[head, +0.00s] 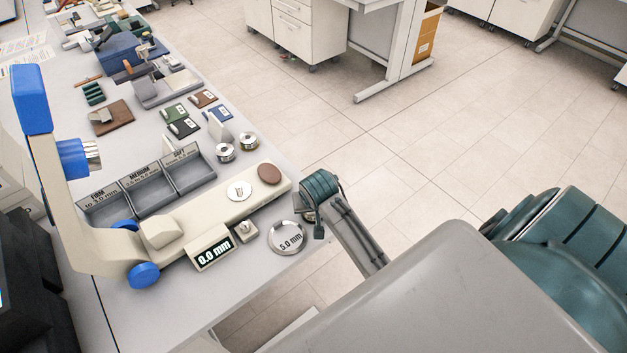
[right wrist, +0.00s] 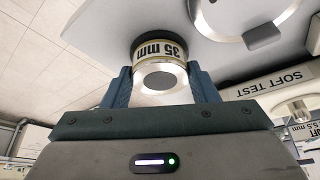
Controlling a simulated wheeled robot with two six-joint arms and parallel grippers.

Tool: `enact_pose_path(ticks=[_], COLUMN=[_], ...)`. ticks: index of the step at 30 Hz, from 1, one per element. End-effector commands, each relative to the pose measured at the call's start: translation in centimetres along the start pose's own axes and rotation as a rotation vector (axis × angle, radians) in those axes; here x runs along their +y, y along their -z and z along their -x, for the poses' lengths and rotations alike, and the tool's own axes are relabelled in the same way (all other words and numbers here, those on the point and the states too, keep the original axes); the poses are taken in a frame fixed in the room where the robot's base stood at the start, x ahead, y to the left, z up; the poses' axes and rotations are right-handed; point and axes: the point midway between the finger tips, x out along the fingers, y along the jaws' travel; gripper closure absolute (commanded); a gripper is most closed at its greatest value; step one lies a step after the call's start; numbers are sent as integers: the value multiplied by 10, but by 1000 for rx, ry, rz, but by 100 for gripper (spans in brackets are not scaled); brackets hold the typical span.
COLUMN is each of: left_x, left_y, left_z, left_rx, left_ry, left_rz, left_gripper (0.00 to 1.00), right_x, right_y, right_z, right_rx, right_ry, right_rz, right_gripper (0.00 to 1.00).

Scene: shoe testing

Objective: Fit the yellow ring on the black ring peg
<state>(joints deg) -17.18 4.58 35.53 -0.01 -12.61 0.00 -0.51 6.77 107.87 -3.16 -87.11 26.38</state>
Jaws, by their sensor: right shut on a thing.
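My right gripper (head: 318,195) is over the table's near right edge, beside the 5.0 mm disc. In the right wrist view its two blue fingers (right wrist: 162,88) are shut on a short silver cylinder (right wrist: 160,78) with a pale yellowish band marked "35 mm". Its end shows a dark grey round centre. In the head view this cylinder is mostly hidden by the gripper. I cannot tell whether it is the yellow ring. I cannot make out a black ring peg. My left gripper is not in view.
A cream tester (head: 160,250) with blue parts and a "0.0 mm" display stands at the left. A round "5.0 mm" disc (head: 286,237) lies at the near edge. A grey three-part tray (head: 150,190) and several small samples lie behind. The floor beyond the table is open.

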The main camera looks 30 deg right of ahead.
Motion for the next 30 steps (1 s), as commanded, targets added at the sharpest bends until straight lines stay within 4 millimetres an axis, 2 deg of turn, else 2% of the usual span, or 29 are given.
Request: enact_pose_path(ticks=[4,5,8,9,20,23,30], left_x=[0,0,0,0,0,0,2], left_y=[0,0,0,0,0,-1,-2], left_z=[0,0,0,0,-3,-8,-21], left_rx=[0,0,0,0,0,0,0], left_ry=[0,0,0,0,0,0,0], left_rz=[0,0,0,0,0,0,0], left_gripper=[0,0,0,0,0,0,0], right_x=[0,0,0,0,0,-1,-1], right_y=[-2,-1,-1,-1,-1,-1,-1], right_z=[-4,-3,-3,-3,2,15,63], right_rx=[0,0,0,0,2,4,6], right_ry=[0,0,0,0,1,2,3], right_rz=[0,0,0,0,0,0,-2], right_gripper=[70,43,23,21,21,21,21])
